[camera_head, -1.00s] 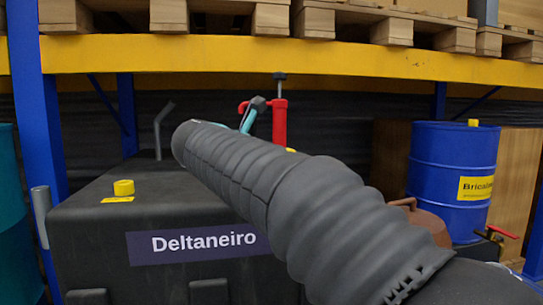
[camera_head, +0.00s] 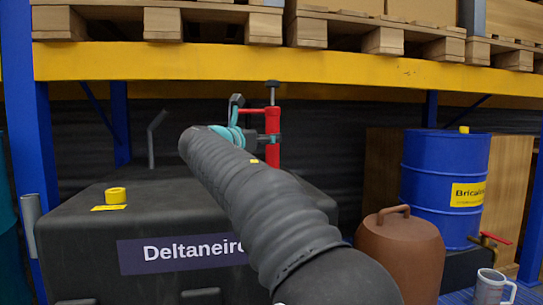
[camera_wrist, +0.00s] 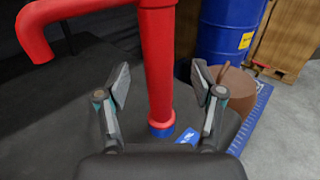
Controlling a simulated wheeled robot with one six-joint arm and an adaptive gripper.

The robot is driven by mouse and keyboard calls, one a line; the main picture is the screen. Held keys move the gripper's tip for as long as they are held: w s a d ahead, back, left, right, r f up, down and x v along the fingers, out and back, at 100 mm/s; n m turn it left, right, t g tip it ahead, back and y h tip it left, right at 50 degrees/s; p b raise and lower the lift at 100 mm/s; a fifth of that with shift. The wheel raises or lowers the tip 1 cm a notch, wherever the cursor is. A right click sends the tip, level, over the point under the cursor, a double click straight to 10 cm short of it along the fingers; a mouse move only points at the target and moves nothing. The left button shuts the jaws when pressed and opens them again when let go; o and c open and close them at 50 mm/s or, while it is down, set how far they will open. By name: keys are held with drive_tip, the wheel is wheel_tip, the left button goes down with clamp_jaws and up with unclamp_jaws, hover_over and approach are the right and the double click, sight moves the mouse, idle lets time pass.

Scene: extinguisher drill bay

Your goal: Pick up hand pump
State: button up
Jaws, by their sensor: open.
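The red hand pump (camera_head: 272,125) stands upright at the back of the black tank, its lower part hidden behind my arm in the head view. In the wrist view its red barrel (camera_wrist: 158,65) rises between the fingers, with a spout bending off to the left and a blue collar at its foot. My gripper (camera_wrist: 160,82) is open, one finger on each side of the barrel, with visible gaps. In the head view my gripper (camera_head: 254,120) is level with the pump's upper part.
The black tank (camera_head: 80,240) carries a yellow cap (camera_head: 115,195). A brown lidded jar (camera_head: 398,255), a blue drum (camera_head: 440,180) and a grey mug (camera_head: 492,287) stand to the right. A yellow shelf beam (camera_head: 200,65) with pallets runs overhead.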

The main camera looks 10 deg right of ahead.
drive_tip(key=x, duration=0.5)
drive_tip(key=shift+w+f, duration=0.1)
clamp_jaws()
